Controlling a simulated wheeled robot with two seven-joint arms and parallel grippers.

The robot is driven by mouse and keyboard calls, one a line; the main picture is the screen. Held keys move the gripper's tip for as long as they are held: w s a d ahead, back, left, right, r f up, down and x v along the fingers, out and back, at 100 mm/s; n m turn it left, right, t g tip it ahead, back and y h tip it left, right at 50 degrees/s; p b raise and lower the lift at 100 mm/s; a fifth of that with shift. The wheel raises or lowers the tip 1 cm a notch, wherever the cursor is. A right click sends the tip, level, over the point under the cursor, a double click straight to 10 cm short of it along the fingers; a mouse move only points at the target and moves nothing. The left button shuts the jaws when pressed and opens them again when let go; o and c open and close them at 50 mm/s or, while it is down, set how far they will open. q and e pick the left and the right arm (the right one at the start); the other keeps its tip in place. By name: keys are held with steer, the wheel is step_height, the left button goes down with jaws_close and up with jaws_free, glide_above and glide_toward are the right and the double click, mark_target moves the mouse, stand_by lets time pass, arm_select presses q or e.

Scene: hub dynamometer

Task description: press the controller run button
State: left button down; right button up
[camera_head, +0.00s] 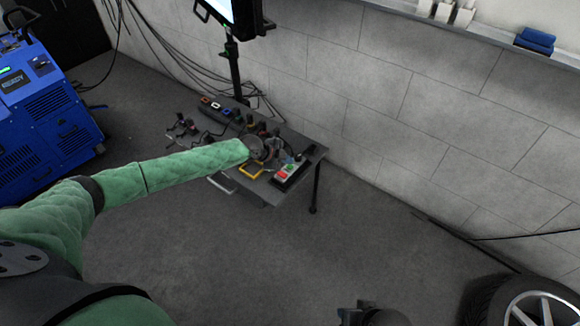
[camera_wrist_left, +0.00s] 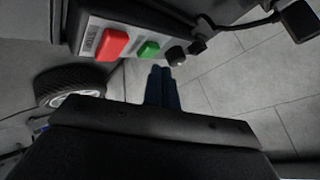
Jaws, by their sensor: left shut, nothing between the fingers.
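The controller (camera_head: 291,170) is a pale box with a red button and a green button, at the right end of the small dark table. In the left wrist view, the red button (camera_wrist_left: 112,43) and the green run button (camera_wrist_left: 149,50) sit in a row with a dark knob (camera_wrist_left: 176,57). My left gripper (camera_head: 287,160) is close to the controller in the head view. Its dark blue fingers (camera_wrist_left: 161,86) are shut and empty, pointing just below and right of the green button in the wrist view. Contact cannot be told. My right gripper cannot be made out clearly.
The table (camera_head: 310,152) holds several small tools and cables near my left forearm. A monitor stand (camera_head: 234,70) rises behind it. A blue machine (camera_head: 45,120) stands at left, a wheel (camera_head: 530,303) at lower right. The floor in front of the table is clear.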

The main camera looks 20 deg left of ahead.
mark_target(287, 167)
arm_select(q)
steer(key=shift+f, duration=0.15)
steer(key=shift+f+b, duration=0.25)
steer(key=shift+b, duration=0.25)
steer(key=shift+f+b, duration=0.4)
steer(key=shift+f, duration=0.1)
stand_by(0.8)
steer(key=shift+r, duration=0.1)
stand_by(0.4)
steer(key=shift+r+p, duration=0.45)
steer(key=shift+r, duration=0.35)
steer(key=shift+r+p, duration=1.35)
steer(key=shift+r, duration=1.2)
